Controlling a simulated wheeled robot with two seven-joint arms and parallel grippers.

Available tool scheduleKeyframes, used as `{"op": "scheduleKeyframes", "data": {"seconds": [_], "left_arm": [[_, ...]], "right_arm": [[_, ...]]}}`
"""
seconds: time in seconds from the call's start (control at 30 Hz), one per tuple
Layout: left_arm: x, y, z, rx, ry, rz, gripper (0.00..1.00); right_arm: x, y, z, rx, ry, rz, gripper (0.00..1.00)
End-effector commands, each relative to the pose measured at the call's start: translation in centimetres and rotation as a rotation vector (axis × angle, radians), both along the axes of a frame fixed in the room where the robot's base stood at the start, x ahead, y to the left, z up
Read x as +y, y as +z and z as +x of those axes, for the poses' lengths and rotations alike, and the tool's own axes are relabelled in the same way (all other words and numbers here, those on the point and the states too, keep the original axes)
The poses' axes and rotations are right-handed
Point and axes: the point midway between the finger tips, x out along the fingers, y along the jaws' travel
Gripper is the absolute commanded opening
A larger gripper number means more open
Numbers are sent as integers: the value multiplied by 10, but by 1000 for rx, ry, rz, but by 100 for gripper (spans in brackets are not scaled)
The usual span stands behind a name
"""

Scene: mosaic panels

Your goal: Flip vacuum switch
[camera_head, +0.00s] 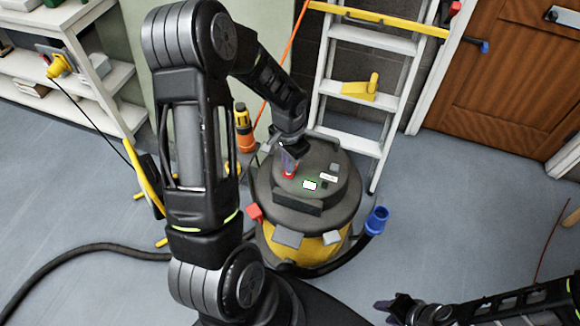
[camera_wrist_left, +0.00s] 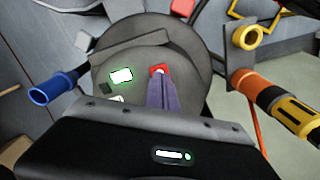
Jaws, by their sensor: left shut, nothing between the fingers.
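The vacuum (camera_head: 282,208) stands on the floor at the centre of the head view, with a dark round lid and a yellow lower body. A small red switch (camera_head: 288,175) is on its lid, and it also shows in the left wrist view (camera_wrist_left: 158,69). My left gripper (camera_head: 289,165) is shut and empty, pointing down at the switch. In the left wrist view its closed fingertips (camera_wrist_left: 161,78) overlap the switch's lower edge; I cannot tell whether they touch it. My right gripper (camera_head: 388,306) is low at the right, away from the vacuum, and its finger opening is unclear.
A white ladder (camera_head: 325,72) stands behind the vacuum, and a white shelf (camera_head: 95,85) is at the left. A black hose (camera_head: 85,248) curves over the floor. The blue hose end (camera_head: 377,219) sits right of the vacuum. Floor near the wooden door (camera_head: 500,80) is mostly clear.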

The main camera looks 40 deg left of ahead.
Motion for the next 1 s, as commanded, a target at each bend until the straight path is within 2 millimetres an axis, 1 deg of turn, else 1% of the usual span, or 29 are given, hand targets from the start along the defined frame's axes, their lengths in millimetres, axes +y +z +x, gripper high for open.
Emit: {"op": "scheduleKeyframes", "data": {"seconds": [0.03, 0.1, 0.6, 0.73, 1.0], "left_arm": [[0, 8, 0, -1, 0, 0, 0], [0, 15, 0, 0, 0, 0, 0], [0, 57, 0, 0, -1, 0, 0], [0, 61, 0, 0, 0, 0, 0], [0, 61, 0, 0, 0, 0, 0]], "right_arm": [[0, 7, 0, 0, 0, 0, 36], [0, 12, 0, 0, 0, 0, 36], [0, 43, 0, 0, 0, 0, 36], [0, 46, 0, 0, 0, 0, 36], [0, 45, 0, 0, 0, 0, 36]]}}
